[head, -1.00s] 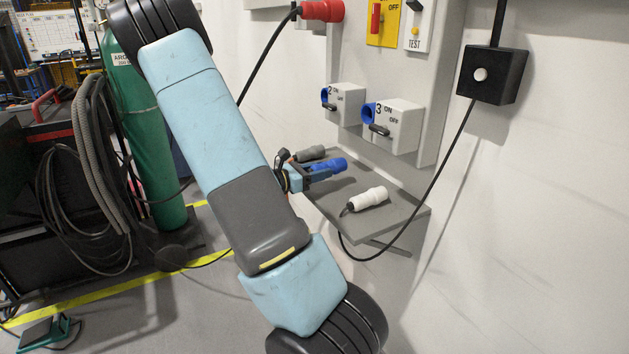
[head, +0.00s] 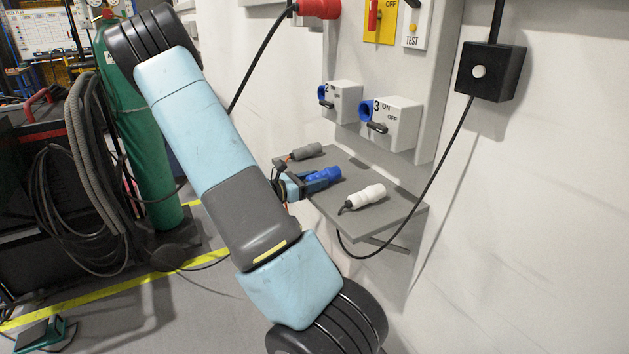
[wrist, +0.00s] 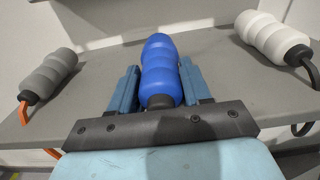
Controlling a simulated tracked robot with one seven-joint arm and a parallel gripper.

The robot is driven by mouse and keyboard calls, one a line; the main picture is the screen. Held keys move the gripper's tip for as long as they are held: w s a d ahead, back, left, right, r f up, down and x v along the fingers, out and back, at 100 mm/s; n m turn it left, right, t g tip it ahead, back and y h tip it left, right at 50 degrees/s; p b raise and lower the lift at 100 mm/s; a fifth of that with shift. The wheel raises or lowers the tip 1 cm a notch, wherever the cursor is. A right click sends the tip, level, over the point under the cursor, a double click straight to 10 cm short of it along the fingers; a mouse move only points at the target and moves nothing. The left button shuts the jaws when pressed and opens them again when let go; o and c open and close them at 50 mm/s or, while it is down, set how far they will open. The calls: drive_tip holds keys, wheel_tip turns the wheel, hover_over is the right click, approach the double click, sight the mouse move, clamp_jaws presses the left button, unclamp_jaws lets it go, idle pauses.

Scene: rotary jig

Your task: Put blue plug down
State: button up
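The blue plug (head: 322,176) is level, at or just above the grey shelf (head: 378,229), between the grey plug (head: 307,151) and the white plug (head: 366,196). Whether it touches the shelf is hard to tell. My gripper (head: 303,183) reaches in from the shelf's left side, low over it. The grey plug (wrist: 47,75) lies to the left there and the white plug (wrist: 272,37) to the right.
Blue sockets 2 (head: 325,97) and 3 (head: 367,110) sit on the wall panel above the shelf. A red plug (head: 318,9) with a black cable is higher up. A black cable (head: 436,172) hangs past the shelf's right. A green cylinder (head: 150,160) stands at left.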

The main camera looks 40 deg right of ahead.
drive_tip(key=o, duration=0.3)
drive_tip(key=shift+o, duration=0.2)
drive_tip(key=shift+r, duration=0.1)
drive_tip(key=v, duration=1.1)
drive_tip(key=s+a+r+m+t+y, duration=0.4)
drive_tip(key=s+a+r+m+y, duration=0.3)
drive_tip(key=a+r, duration=0.4)
drive_tip(key=s+a+r+m+t+y, duration=0.5)
drive_tip(key=s+a+r+m+y, duration=0.3)
drive_tip(key=a, duration=0.5)
drive_tip(key=s+r+y, duration=0.2)
drive_tip(key=s+r, duration=0.1)
drive_tip(key=shift+s+t+y, duration=0.25)
drive_tip(key=shift+t+y, duration=0.05)
